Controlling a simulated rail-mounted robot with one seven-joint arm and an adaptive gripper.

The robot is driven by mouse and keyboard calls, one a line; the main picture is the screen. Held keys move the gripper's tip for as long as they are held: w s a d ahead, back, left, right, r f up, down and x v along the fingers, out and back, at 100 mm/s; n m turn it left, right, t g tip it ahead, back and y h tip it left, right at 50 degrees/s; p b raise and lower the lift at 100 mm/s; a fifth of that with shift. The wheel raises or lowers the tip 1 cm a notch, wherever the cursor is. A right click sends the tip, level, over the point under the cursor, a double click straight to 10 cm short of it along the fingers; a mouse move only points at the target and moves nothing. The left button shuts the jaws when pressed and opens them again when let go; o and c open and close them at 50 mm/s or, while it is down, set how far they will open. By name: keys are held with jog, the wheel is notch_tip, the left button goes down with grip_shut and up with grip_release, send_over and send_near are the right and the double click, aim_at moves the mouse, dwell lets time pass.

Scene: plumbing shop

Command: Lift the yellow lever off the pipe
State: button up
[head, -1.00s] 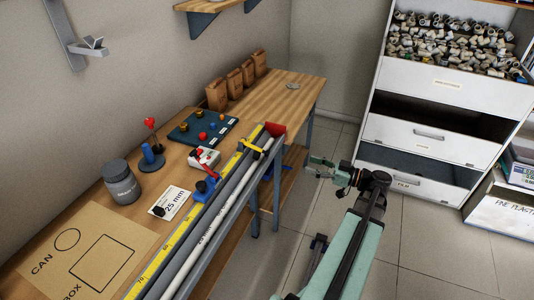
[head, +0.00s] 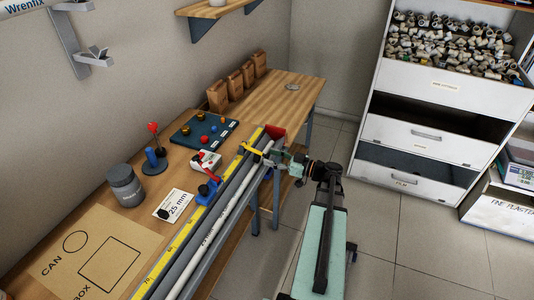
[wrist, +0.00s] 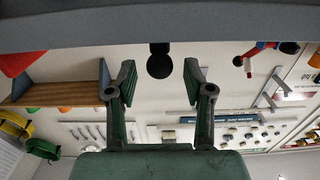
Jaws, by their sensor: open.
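The yellow lever (head: 251,149) lies across the far end of the long trough beside the bench, near the end of the white pipe (head: 229,207). Its exact contact with the pipe is too small to tell. My gripper (head: 276,157) is just right of the lever, at the trough's far end. In the wrist view my gripper (wrist: 158,80) shows two open fingers with a gap between them. A dark round knob (wrist: 160,66) shows in that gap; I cannot tell what it belongs to. No yellow lever is recognisable between the fingers.
A yellow measuring strip (head: 188,230) runs along the trough. A red end piece (head: 275,134) stands beside my gripper. The floor (head: 400,245) at right is clear.

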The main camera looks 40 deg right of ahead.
jog(key=shift+x, duration=1.25)
jog(key=shift+c, duration=0.4)
grip_shut()
